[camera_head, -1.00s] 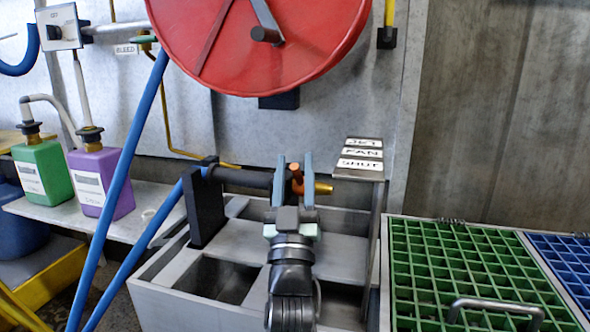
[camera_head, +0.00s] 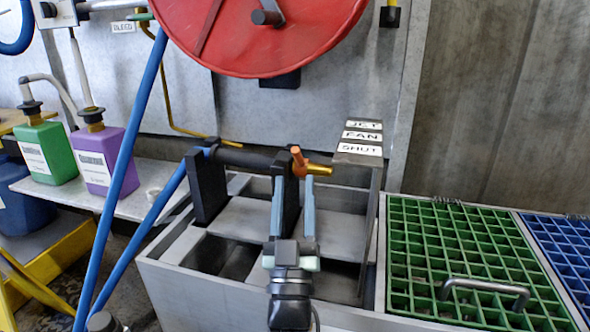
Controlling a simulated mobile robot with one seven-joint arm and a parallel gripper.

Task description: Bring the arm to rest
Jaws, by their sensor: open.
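My gripper (camera_head: 292,181) is in the middle of the view, with its two pale blue fingers pointing up and away and spread apart. It is open, with nothing held between the fingers. Its tips stand just below and in front of the orange lever (camera_head: 299,158) in the picture. The lever is on a black lance with a brass nozzle (camera_head: 318,170). The lance (camera_head: 248,158) lies across black uprights over the grey trough. I cannot tell whether the left fingertip touches the near upright.
A red hose reel (camera_head: 262,30) hangs above. Signs reading JET, FAN and SHUT (camera_head: 360,138) stand right of the nozzle. A green grate (camera_head: 450,260) lies at right. Purple (camera_head: 100,165) and green bottles (camera_head: 45,150) stand left. A blue hose (camera_head: 120,180) crosses the left.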

